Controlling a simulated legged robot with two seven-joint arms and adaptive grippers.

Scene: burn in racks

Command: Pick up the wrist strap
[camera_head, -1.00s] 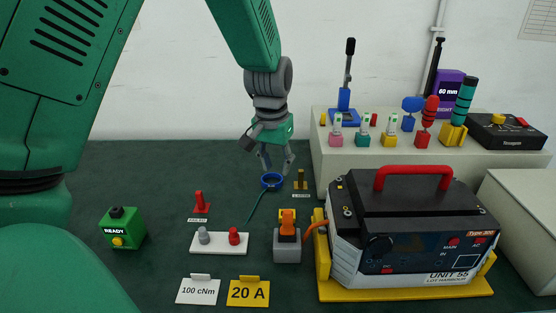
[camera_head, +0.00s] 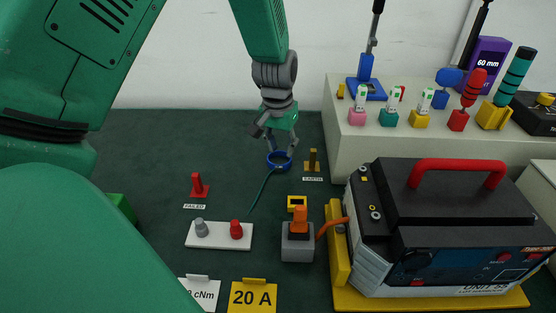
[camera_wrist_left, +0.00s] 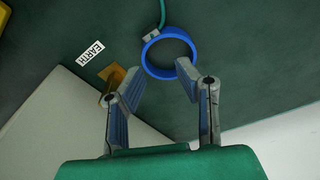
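The wrist strap is a blue ring (camera_head: 278,165) with a thin green cord running down and left across the dark green mat. It also shows in the left wrist view (camera_wrist_left: 148,60), with a small grey piece where the cord joins. My left gripper (camera_head: 279,152) is directly at the ring, fingers pointing down. In the left wrist view its fingers (camera_wrist_left: 157,78) are spread apart, and the near part of the ring lies between and just beyond the tips. The right fingertip overlaps the ring's edge; I cannot tell whether it touches. My right gripper is not in view.
A yellow post with an EARTH label (camera_wrist_left: 90,53) stands close beside the left finger. Nearby are a red post (camera_head: 198,186), a white block with two knobs (camera_head: 218,242), a grey block with an orange switch (camera_head: 298,248) and the large tester (camera_head: 440,225). A raised shelf (camera_head: 345,150) stands right.

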